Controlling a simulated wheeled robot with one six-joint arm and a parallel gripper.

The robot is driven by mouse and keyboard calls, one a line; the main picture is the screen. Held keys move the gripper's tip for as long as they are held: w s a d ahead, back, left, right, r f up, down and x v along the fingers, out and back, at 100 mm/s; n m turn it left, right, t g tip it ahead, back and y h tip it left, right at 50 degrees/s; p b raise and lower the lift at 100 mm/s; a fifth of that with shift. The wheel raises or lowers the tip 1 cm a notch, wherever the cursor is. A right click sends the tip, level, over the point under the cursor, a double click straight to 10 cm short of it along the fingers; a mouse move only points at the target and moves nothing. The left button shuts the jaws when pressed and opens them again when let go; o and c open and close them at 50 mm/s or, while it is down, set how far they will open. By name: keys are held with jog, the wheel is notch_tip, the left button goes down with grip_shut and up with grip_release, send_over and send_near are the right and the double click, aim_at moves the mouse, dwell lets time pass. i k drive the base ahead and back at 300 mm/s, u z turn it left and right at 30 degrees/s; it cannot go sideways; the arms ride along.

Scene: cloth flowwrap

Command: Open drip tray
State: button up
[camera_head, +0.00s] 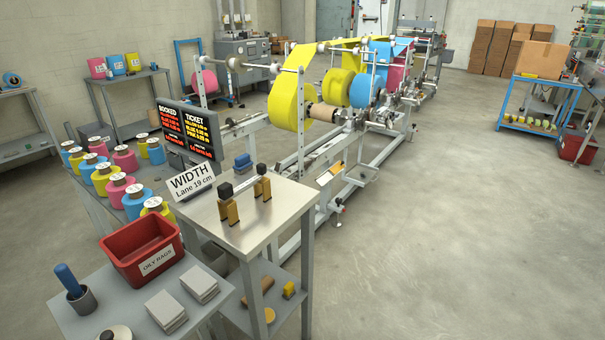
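No part of my gripper shows in the head view. The flow-wrap machine (345,145) stands in the middle, with yellow, blue and pink webs running over its rollers. A small grey tray-like part (362,174) juts from the machine's near side, low down. I cannot tell whether it is the drip tray or how far it is open. A small orange and white piece (331,173) sits on the frame to its left.
A steel table (285,205) with a width sign (192,182) and brass-coloured blocks stands in front. A red oily-rags bin (141,251) sits on a grey table at lower left. A cart (540,104) stands at far right. The floor right of the machine is clear.

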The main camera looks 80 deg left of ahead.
aim_at(363, 174)
jog(key=u, duration=1.45)
jog(key=i, duration=3.3)
jog(key=u, duration=0.5)
jog(key=i, duration=1.7)
jog(key=u, duration=0.05)
